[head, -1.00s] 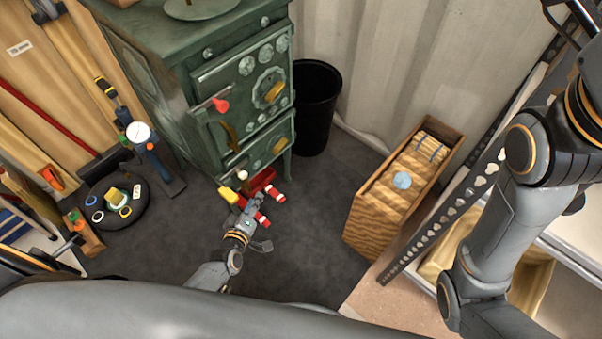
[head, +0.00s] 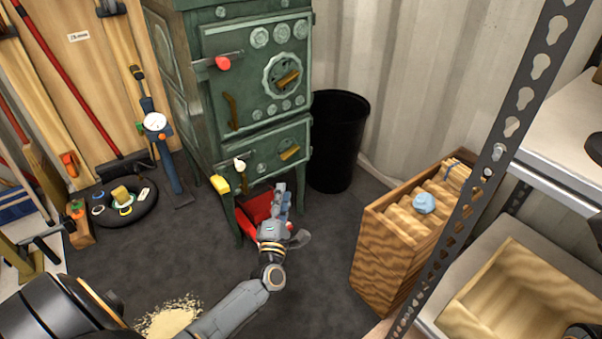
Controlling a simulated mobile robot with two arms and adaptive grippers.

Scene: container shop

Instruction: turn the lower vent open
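The green stove (head: 205,110) stands at the back with two doors on its front. The lower vent (head: 289,149) is a brass-coloured piece on the lower door, and its exact setting is too small to tell. The upper vent (head: 286,80) is a round plate with a brass bar on the upper door. My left gripper (head: 281,196) is low in front of the stove, below the lower vent and apart from it. Its fingers overlap a red object (head: 256,210) under the stove, and I cannot tell whether they are open. My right gripper is not in view.
A black bin (head: 338,140) stands right of the stove. A wooden crate (head: 385,255) and a metal shelf post (head: 490,150) are at the right. A pale pile (head: 170,318) lies on the floor near me. Dark floor is free before the stove.

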